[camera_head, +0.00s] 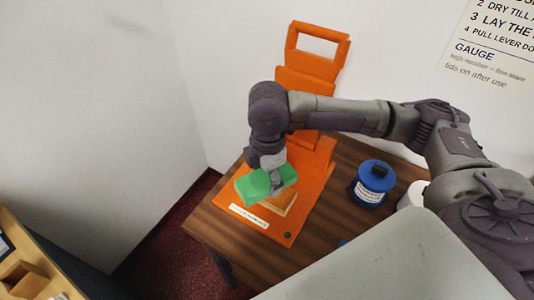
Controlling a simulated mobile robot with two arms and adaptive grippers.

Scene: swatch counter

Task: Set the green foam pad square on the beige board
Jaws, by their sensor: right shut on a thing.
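The green foam pad (256,188) is in my right gripper (275,181), which is shut on it. The pad is held over the front part of an orange press-like stand on the table. The beige board (283,203) lies on the orange base under the pad, and the pad hides much of it. The pad looks turned relative to the board. I cannot tell whether the pad touches the board. My left gripper is not in view.
The orange stand (321,190) has a tall back with a handle loop at the top. White walls close in behind.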

